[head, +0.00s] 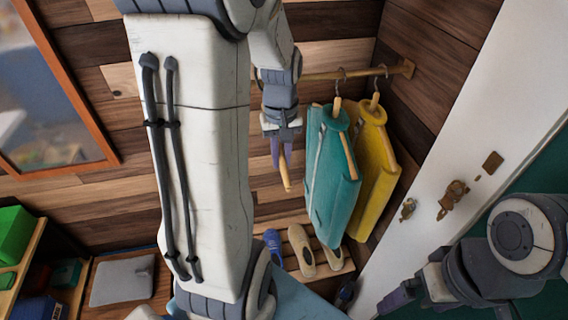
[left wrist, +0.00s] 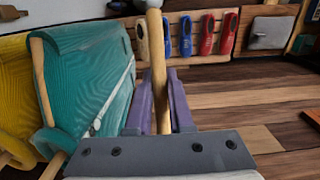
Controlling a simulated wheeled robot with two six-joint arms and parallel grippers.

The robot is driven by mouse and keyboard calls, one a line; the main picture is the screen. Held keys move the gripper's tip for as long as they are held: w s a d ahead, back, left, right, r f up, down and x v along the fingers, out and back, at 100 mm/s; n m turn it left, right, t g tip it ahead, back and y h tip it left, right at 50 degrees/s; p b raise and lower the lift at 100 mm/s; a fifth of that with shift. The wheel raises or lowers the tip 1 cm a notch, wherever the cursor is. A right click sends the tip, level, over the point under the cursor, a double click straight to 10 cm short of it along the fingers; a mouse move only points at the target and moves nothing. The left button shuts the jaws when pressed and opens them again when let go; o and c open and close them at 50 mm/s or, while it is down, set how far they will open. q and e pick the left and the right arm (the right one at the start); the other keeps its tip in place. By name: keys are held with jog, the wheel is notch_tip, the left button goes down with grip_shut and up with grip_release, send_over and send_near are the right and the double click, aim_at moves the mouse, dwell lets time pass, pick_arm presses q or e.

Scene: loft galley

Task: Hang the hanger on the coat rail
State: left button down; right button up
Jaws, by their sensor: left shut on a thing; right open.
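My left gripper (head: 284,158) is shut on the wooden hanger (head: 285,180), just left of the hanging clothes and below the coat rail (head: 345,74). The hanger's lower end sticks out below the fingers; its hook is hidden behind my arm. In the left wrist view the hanger (left wrist: 157,70) is a pale wooden bar running between the purple fingers (left wrist: 162,108). The rail is wooden, fixed to the plank wall, its left part hidden by my arm. My right gripper (head: 400,298) is open and empty at the lower right, far from the rail.
A teal garment (head: 328,180) and a yellow garment (head: 376,165) hang on the rail right of my left gripper. Shoes (head: 302,250) stand on a slatted rack below. A white door (head: 460,130) is at the right. The wall left of the clothes is clear.

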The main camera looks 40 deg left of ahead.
pick_arm(q)
jog(key=shift+w+a, duration=0.45)
jog(key=shift+a, duration=0.15)
jog(key=shift+f+b, duration=0.85)
jog(key=shift+f, duration=0.35)
jog(key=c, duration=0.7)
grip_release()
jog(key=shift+c, duration=0.2)
